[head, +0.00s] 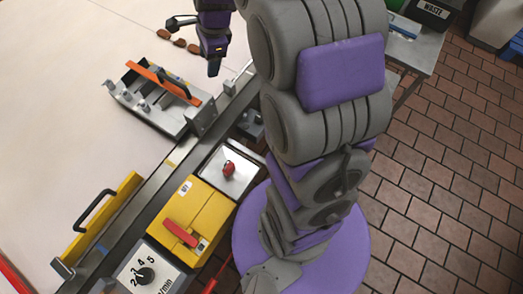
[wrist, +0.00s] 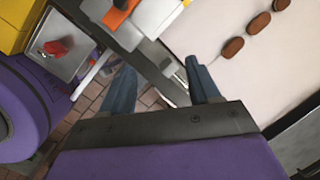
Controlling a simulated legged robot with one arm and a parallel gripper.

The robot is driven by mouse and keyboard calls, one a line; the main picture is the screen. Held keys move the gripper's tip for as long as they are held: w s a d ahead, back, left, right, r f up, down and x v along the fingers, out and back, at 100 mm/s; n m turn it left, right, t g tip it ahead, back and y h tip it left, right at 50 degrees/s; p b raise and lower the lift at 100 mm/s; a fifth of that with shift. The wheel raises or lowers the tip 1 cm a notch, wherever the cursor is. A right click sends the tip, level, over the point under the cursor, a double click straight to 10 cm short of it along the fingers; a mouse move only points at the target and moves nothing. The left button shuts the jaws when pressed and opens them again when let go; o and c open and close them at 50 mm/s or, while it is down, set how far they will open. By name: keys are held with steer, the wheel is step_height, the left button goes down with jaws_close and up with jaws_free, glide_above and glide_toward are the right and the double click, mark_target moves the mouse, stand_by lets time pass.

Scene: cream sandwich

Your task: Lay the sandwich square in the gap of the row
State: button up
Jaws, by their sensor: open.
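Three small brown rounded pieces (head: 179,42) lie in a short row on the pale surface at the upper left of the head view. They also show at the top right of the wrist view (wrist: 259,22). I cannot tell which piece, if any, is the sandwich square, and I see no clear gap in the row. My gripper (head: 195,44) is open, with its fingers spread near the row in the head view. In the wrist view my gripper (wrist: 158,66) shows nothing between its fingers, and the row lies beyond and right of the right finger.
A metal fixture with an orange bar (head: 163,82) stands on the pale surface (head: 60,110) below the row. A metal rail runs along that surface's edge. A yellow box (head: 190,222) and a red-button panel (head: 228,169) sit beside it. Brick-coloured floor is at the right.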

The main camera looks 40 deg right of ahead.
steer(key=s+a+r+n+g+h, duration=0.1)
steer(key=s+a+n+g, duration=0.1)
steer(key=s+n, duration=0.8)
steer(key=s+a+r+n+g+h, duration=0.1)
steer(key=s+n, duration=0.9)
steer(key=s, duration=1.2)
steer(key=shift+a+r+g, duration=0.4)
steer(key=shift+a+r, duration=0.05)
steer(key=shift+a, duration=0.15)
steer(key=shift+a, duration=0.25)
